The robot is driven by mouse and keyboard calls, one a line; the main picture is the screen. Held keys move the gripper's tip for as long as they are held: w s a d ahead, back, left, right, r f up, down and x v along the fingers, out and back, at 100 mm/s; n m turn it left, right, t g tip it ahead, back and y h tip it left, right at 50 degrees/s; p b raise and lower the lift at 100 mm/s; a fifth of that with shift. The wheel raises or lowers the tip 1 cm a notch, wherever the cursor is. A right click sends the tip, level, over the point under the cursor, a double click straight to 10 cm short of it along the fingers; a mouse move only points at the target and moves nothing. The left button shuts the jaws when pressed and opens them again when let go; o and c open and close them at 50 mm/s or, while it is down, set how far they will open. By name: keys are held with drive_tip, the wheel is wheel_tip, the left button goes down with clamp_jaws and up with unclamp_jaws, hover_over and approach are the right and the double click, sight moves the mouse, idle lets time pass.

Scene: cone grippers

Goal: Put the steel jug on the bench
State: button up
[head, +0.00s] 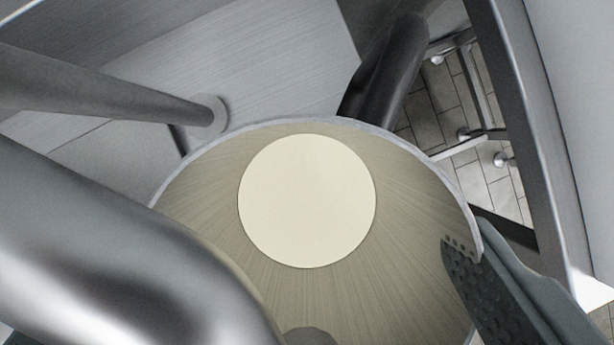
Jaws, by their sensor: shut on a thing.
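The steel jug (205,190) is seen from its round end, with a thin pale rim, a brushed tan-grey surface inside it and a plain cream disc (307,200) in the middle. I cannot tell whether the disc is the floor or contents. My gripper (470,270) is shut on the jug at its lower right edge; one dark dimpled finger pad overlaps the rim there. The other finger is not clearly visible. The lower left of the jug is hidden behind a thick shiny metal cylinder. The bench cannot be made out for certain.
The shiny cylinder (100,250) fills the lower left, very close. A grey bar (110,100) reaches in from the left. A brushed metal surface (250,60) lies behind. A dark tube (390,65) stands beyond the rim. Tiled floor (430,110) and metal framing show at right.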

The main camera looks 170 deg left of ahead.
drive_tip(key=shift+w+f, duration=0.1)
drive_tip(key=shift+f, duration=0.75)
drive_tip(key=o, duration=1.6)
drive_tip(key=shift+r, duration=0.1)
drive_tip(key=v, duration=1.3)
drive_tip(key=shift+w, duration=0.15)
